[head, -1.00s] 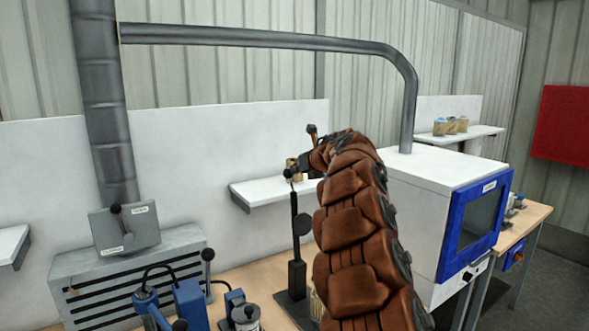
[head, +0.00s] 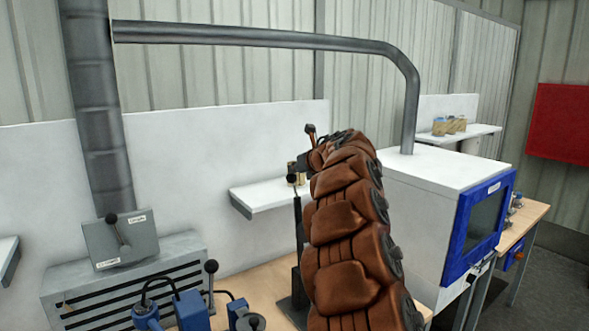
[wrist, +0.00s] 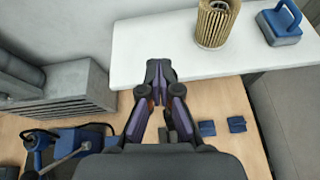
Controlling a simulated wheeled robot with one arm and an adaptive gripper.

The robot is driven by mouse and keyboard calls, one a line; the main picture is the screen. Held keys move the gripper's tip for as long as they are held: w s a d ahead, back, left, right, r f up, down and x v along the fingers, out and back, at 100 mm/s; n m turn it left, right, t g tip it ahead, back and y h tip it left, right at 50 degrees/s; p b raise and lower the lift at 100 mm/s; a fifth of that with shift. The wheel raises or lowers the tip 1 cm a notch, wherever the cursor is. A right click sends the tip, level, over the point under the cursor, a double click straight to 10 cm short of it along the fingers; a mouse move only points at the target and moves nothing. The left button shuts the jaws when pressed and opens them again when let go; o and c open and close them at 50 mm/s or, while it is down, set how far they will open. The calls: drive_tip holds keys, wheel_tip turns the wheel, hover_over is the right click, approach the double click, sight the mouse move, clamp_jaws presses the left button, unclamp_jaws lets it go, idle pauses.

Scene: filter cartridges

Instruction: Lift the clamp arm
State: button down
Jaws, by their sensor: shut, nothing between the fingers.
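The clamp arm (head: 298,222) is a black upright bar with a ball knob at its top, rising from a dark base on the bench in the head view. My brown arm hides its right side and part of the base. My gripper (wrist: 160,72) is shut and empty in the wrist view, its fingertips together over the front edge of the white shelf. In the head view it shows only partly, close above the knob; I cannot tell whether they touch. Dark parts below the fingers in the wrist view are mostly hidden.
A pleated filter cartridge (wrist: 213,24) and a blue-handled block (wrist: 281,22) stand on the white shelf (wrist: 150,40). Small blue blocks (wrist: 207,128) lie on the bench. A grey slatted cabinet (head: 130,285) is at left, a white box with a blue-framed door (head: 480,225) at right.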

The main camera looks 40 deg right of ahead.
drive_tip(key=shift+w+a+f, duration=0.1)
drive_tip(key=shift+a+f, duration=0.05)
drive_tip(key=shift+f, duration=0.3)
drive_tip(key=shift+w+a+f, duration=0.1)
drive_tip(key=shift+a+f, duration=0.05)
drive_tip(key=shift+f, duration=0.25)
drive_tip(key=shift+s+a+b, duration=0.1)
drive_tip(key=shift+s+b, duration=0.1)
drive_tip(key=shift+b, duration=0.15)
drive_tip(key=s+r, duration=0.3)
drive_tip(key=r, duration=0.9)
drive_tip(key=shift+a+r, duration=0.35)
drive_tip(key=shift+r, duration=0.05)
drive_tip(key=shift+s, duration=0.1)
